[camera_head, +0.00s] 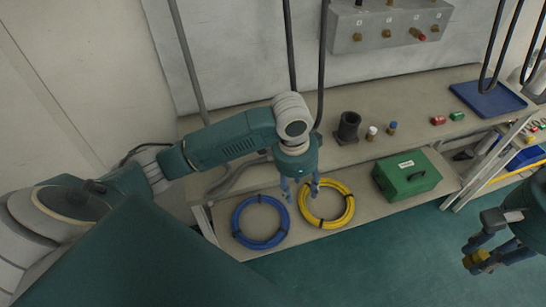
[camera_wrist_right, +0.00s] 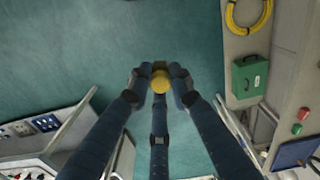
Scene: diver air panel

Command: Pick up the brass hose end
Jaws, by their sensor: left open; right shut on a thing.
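My right gripper (camera_head: 484,262) is at the right edge in the head view, away from the bench and over the green floor. It is shut on the brass hose end (camera_wrist_right: 160,82), a round yellow-gold piece between the fingertips in the right wrist view. In the head view the brass hose end (camera_head: 480,257) is a small gold lump, partly covered by the fingers. My left gripper (camera_head: 303,194) is open and points down over the lower shelf, between the blue hose coil (camera_head: 236,222) and the yellow hose coil (camera_head: 347,212). It looks empty.
The bench (camera_head: 250,115) carries a dark cup-like holder (camera_head: 348,127), small white and blue-capped pieces, red and green pieces, and a blue tray (camera_head: 488,98). A green case (camera_head: 407,175) sits on the lower shelf. A grey valve panel (camera_head: 388,25) and black hoses are behind.

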